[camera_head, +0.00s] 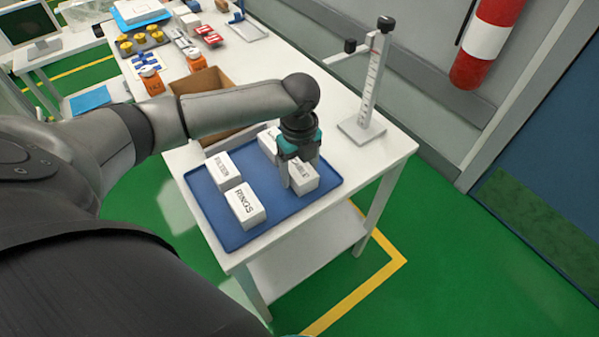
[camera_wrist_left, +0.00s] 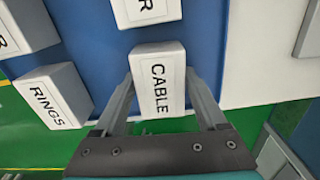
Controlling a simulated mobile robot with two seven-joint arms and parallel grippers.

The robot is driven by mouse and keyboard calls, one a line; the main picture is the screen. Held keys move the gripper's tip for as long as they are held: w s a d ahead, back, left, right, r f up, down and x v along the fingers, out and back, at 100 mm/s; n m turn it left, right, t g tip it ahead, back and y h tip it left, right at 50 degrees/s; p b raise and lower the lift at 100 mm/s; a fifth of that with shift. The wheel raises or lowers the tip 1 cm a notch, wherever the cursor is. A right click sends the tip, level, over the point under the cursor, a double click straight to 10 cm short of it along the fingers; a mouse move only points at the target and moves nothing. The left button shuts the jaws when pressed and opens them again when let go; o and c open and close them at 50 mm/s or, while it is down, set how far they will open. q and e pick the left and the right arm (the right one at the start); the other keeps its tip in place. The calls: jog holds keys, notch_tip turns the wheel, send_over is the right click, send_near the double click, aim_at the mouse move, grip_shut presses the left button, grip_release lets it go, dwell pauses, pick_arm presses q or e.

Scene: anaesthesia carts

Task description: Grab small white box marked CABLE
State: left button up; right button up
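The small white box marked CABLE (camera_head: 306,180) sits on the blue tray (camera_head: 222,226), at its right side. In the left wrist view the CABLE box (camera_wrist_left: 158,78) is upright, its label readable, between the two fingers. My left gripper (camera_head: 291,178) points down over it and hides part of it. In the wrist view the left gripper (camera_wrist_left: 158,74) has its fingers apart, one along each side of the box. They are very close to its sides, and firm contact cannot be made out. My right gripper is not in view.
The tray also holds a white RINGS box (camera_head: 246,204), another labelled white box (camera_head: 224,170) and a white box (camera_head: 268,142) behind the gripper. An open cardboard box (camera_head: 212,80) stands behind the tray. A measuring stand (camera_head: 362,128) stands at the right. The table's front edge is near.

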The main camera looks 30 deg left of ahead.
pick_arm(q)
jog(key=c, duration=1.1)
